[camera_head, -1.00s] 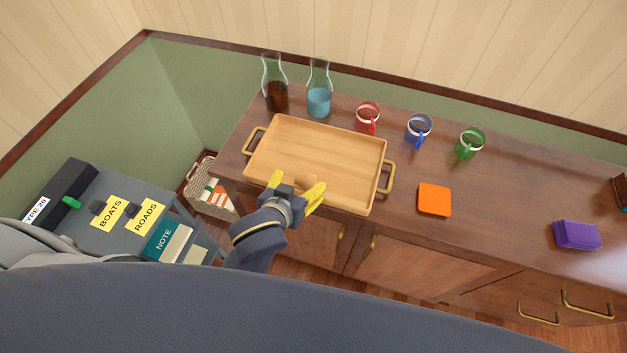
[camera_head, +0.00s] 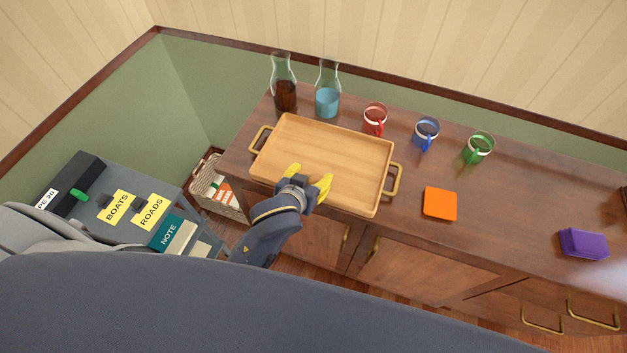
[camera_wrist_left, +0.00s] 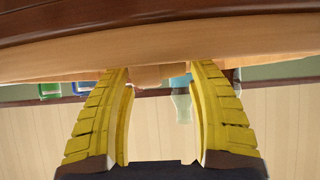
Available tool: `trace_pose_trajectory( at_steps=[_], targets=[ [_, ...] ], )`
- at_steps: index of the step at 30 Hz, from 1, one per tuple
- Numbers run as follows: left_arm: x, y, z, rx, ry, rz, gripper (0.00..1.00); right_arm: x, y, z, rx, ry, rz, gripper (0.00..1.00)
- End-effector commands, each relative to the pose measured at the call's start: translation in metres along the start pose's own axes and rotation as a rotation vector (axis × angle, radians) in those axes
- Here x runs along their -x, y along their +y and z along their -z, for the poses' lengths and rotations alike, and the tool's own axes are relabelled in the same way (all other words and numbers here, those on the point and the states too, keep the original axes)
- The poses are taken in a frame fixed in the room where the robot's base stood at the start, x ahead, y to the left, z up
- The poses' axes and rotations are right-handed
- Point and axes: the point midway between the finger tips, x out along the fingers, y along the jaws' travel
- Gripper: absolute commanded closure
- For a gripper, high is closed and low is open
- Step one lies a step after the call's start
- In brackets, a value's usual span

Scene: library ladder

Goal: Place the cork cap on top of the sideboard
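My left gripper (camera_head: 312,174) has yellow fingers spread apart over the front edge of the wooden tray. In the left wrist view its fingers (camera_wrist_left: 160,78) stand wide on either side of a tan piece (camera_wrist_left: 158,77), which looks like the cork cap. It shows against the tray's front rim; I cannot tell whether the fingers touch it. In the head view the cap is not clearly distinguishable from the tray. The sideboard (camera_head: 415,240) is a long brown wooden cabinet along the wall. My right gripper is not in view.
The tray (camera_head: 345,150) with brass handles lies on the sideboard's left. Behind it stand a dark-filled carafe (camera_head: 285,95) and a blue-filled carafe (camera_head: 327,102). Red (camera_head: 375,122), blue (camera_head: 426,132) and green mugs (camera_head: 478,148), an orange square (camera_head: 440,204) and purple cloth (camera_head: 584,243) lie rightward. Bare top separates them.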

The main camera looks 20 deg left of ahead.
Motion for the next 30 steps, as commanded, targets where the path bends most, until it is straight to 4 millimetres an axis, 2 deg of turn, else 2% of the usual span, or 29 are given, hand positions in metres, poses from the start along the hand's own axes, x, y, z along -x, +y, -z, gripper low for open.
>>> trace_pose_trajectory(
  at_steps=[1,7,11,12,20,30],
  targets=[
    [0.0,0.0,0.0,0.0,0.0,0.0,0.48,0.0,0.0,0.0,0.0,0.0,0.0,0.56],
    [0.0,0.0,0.0,0.0,0.0,0.0,0.7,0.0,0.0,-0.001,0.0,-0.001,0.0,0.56],
    [0.0,0.0,0.0,0.0,0.0,0.0,0.7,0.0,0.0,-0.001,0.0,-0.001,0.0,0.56],
    [0.0,0.0,0.0,0.0,0.0,0.0,0.73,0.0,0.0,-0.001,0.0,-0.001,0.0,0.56],
    [0.003,0.001,0.005,0.002,0.002,-0.001,0.73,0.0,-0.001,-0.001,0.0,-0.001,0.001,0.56],
    [0.031,0.005,0.049,-0.001,0.006,-0.01,0.73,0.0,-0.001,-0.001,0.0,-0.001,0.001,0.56]
  ],
)
